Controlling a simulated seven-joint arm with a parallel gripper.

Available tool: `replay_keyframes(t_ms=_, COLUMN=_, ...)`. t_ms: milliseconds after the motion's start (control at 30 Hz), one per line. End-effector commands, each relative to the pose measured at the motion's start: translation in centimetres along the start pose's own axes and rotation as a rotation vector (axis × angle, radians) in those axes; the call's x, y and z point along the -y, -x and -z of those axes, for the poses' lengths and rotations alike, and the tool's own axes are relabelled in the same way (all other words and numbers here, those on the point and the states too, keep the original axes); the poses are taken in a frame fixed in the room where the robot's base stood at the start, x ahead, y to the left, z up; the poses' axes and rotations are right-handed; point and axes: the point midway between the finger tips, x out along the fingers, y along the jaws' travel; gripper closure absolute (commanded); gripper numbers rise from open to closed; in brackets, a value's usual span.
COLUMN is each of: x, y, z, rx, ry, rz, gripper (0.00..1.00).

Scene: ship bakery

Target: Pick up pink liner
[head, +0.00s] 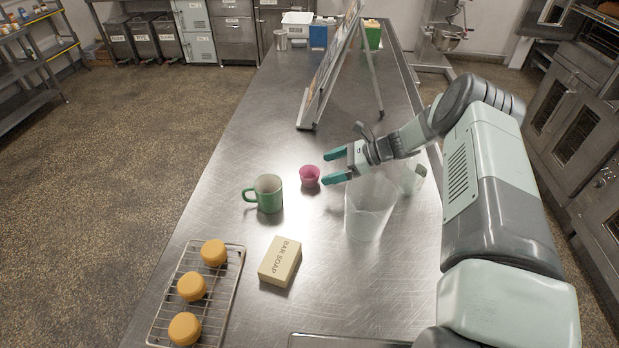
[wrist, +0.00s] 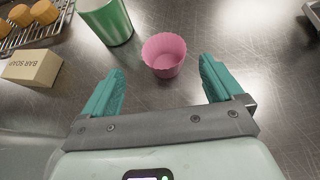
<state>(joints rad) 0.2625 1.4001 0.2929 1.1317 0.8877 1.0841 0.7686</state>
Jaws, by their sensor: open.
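The pink liner (head: 309,176) is a small fluted cup standing upright on the metal table, right of the green mug (head: 268,194). My gripper (head: 326,167) is just to its right, with its two teal fingers spread and pointing towards the liner. In the wrist view the liner (wrist: 164,54) lies just beyond the fingertips and between their lines, a little nearer the middle. My gripper (wrist: 160,78) is open and empty. No finger appears to touch the liner.
A clear container (head: 369,207) stands under my wrist, with another translucent vessel (head: 411,178) behind it. A soap box (head: 280,261) and a wire rack (head: 233,284) with yellow cakes sit nearer. A leaning board (head: 325,75) stands behind. The table left of the board is clear.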

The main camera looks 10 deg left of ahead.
Motion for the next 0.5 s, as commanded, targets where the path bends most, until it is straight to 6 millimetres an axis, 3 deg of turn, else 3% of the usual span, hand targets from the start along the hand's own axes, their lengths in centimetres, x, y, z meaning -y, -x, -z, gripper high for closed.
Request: replay_keyframes(t_ms=500, x=0.4, y=-6.4, z=-0.2, rx=0.001, ry=-0.001, rz=-0.002, gripper=0.06)
